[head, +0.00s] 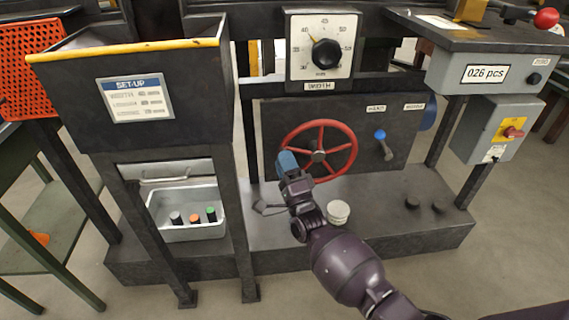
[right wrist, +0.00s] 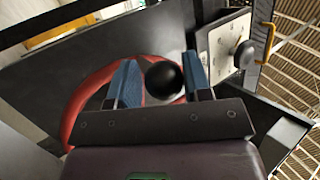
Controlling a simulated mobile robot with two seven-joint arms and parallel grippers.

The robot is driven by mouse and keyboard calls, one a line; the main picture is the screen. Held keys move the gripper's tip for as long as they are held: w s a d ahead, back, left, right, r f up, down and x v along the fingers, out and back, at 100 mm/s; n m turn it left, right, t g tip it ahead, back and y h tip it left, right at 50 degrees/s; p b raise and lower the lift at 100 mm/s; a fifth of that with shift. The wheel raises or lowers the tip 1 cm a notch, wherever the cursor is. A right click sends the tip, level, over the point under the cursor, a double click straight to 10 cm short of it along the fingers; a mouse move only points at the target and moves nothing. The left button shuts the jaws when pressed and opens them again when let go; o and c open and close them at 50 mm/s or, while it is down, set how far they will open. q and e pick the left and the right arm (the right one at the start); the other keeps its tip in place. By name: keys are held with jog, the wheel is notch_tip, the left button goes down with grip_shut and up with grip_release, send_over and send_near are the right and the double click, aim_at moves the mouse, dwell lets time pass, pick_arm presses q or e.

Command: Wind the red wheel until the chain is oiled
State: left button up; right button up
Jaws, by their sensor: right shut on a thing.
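The red wheel (head: 354,148) stands upright on the dark machine panel, with several spokes and a grey hub. My right gripper (head: 287,162) reaches up to the left side of its rim. In the right wrist view, its two blue fingers (right wrist: 163,80) sit on either side of a black ball knob (right wrist: 164,79) in front of the red rim (right wrist: 82,112). The gripper is shut on this knob; the fingers hide it in the head view. I cannot make out a chain or any oil on it. My left gripper is not in view.
A blue-knobbed lever (head: 384,145) is right of the wheel. A width dial (head: 320,45) sits above. A white round pot (head: 338,212) stands on the base below. A grey tray (head: 190,233) with small capped items is at left. A counter reads 026 pcs (head: 486,73).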

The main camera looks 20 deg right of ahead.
jog(key=shift+w+a+r, duration=0.1)
jog(key=shift+a+r, duration=0.05)
jog(key=shift+r, duration=0.25)
jog(key=o, duration=1.1)
jog(key=shift+f, duration=0.15)
jog(key=shift+s+f, duration=0.2)
jog(key=shift+s, duration=0.1)
jog(key=v, duration=1)
jog(key=shift+p, duration=0.4)
